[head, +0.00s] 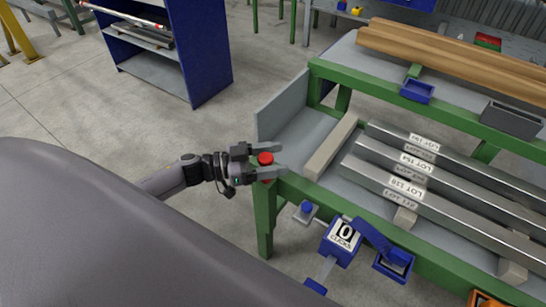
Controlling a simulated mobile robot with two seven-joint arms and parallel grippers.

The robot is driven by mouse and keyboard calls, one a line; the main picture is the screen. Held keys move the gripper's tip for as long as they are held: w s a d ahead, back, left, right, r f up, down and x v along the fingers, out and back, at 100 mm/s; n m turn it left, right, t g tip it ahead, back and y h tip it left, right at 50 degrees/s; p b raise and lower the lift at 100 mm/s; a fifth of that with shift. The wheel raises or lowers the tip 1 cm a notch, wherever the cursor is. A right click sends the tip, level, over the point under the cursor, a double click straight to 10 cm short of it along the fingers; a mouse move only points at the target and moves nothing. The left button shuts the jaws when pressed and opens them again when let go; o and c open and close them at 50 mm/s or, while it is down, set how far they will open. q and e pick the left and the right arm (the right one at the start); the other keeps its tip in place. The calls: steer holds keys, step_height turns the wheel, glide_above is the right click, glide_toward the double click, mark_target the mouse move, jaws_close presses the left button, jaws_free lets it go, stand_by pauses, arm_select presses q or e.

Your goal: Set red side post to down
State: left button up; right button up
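The red side post (265,158) stands at the near left corner of the green-framed runout table (262,215). It shows as a short round red knob, with a little more red below the lower finger. My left gripper (279,160) reaches in from the left, with one finger on each side of the red post. The fingers are apart, and I cannot tell whether they touch it. The lower finger hides part of the post. My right gripper is out of view.
Several labelled metal bars (430,183) lie on the table to the right. A blue box marked 10 (341,242) and a blue knob (306,208) sit at its front edge. A blue shelf unit (200,50) stands behind left. The floor between is clear.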

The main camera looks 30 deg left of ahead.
arm_select(q)
steer(key=v, duration=0.7)
steer(key=shift+a, duration=0.1)
stand_by(0.5)
